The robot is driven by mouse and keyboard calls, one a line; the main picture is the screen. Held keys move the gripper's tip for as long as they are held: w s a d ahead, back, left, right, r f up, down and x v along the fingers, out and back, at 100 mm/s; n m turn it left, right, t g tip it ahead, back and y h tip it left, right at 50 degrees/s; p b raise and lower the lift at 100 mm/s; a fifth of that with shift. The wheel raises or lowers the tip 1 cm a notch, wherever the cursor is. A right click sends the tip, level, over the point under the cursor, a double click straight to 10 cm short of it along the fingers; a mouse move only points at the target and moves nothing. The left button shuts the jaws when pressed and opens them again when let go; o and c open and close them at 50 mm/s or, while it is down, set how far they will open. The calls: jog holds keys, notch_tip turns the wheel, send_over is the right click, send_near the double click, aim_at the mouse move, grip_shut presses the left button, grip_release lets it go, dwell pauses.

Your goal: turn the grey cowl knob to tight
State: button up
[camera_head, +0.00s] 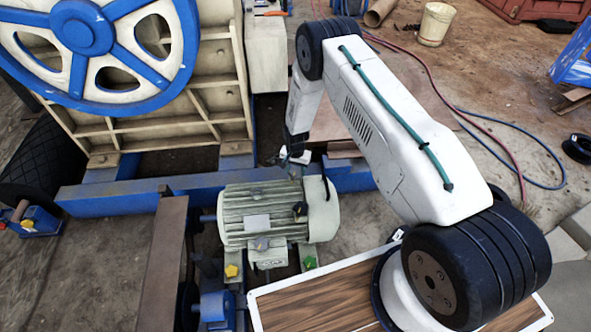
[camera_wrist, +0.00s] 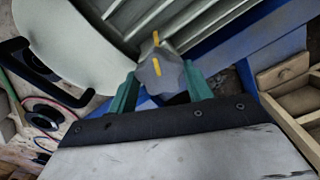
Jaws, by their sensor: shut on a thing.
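The motor (camera_head: 262,215) has a ribbed body and a smooth pale cowl (camera_head: 322,208) on its right end; the cowl also shows at the left of the wrist view (camera_wrist: 75,40). The grey cowl knob (camera_wrist: 168,78) is faceted, with a yellow line on its face. Another yellow mark (camera_wrist: 156,38) sits on the part just above it, and the two lines look nearly in line. My gripper (camera_wrist: 163,88) is shut on the knob, one green finger on each side. In the head view my gripper (camera_head: 296,157) is at the motor's far side, and I cannot make out the knob there.
A black handle (camera_wrist: 30,65) arches beside the cowl. A blue beam (camera_head: 115,199) runs behind the motor. The large blue wheel (camera_head: 88,35) stands at the back left.

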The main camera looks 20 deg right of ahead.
aim_at(296, 171)
jog(key=shift+w+m, duration=0.1)
jog(key=shift+m, duration=0.4)
jog(key=o, duration=1)
notch_tip(296, 171, up, 8)
jog(key=shift+d+f, duration=0.1)
dwell(0.4)
